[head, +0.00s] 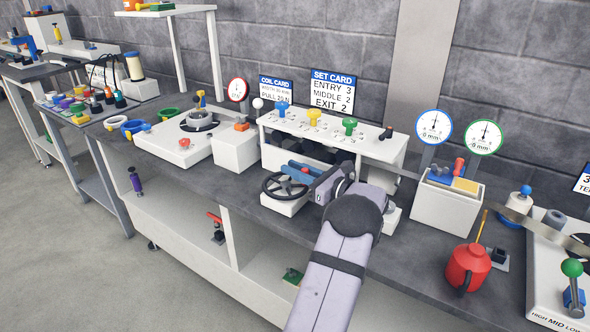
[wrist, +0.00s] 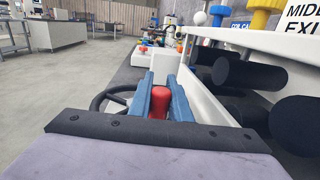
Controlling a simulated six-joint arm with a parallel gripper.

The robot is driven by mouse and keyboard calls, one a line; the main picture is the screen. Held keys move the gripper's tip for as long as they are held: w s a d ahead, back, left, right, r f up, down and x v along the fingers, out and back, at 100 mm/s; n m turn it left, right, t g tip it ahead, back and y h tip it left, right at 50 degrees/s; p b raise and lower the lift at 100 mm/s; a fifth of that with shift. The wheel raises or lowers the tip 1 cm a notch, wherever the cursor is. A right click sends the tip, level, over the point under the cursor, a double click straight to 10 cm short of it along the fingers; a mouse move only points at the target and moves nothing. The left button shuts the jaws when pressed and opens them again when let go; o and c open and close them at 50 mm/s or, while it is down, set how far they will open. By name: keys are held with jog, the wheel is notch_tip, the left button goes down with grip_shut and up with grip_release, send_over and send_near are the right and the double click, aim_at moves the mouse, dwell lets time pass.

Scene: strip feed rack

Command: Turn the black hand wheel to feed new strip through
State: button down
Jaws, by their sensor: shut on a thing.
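The black hand wheel (head: 270,185) lies flat on a white block (head: 287,206) on the bench, left of my arm. Part of its rim (wrist: 106,95) shows left of the fingers in the wrist view. My gripper (head: 299,168) is at the right side of the wheel, with its blue fingers low over the rim. In the wrist view the fingers close on a red upright handle (wrist: 158,104) from both sides. Where the handle meets the wheel is hidden by the gripper.
The white roller stand (head: 330,128) with blue, yellow and green knobs stands behind the gripper; its black rollers (wrist: 240,75) are close on the right. A white box (head: 236,150) stands left of the wheel. A red oil can (head: 466,268) stands to the right.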

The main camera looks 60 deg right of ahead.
jog(key=c, duration=1.6)
grip_release()
jog(key=shift+c, duration=0.2)
jog(key=shift+s, duration=0.1)
jog(key=s, duration=0.7)
jog(key=shift+a+b, duration=0.3)
jog(key=shift+b, duration=0.15)
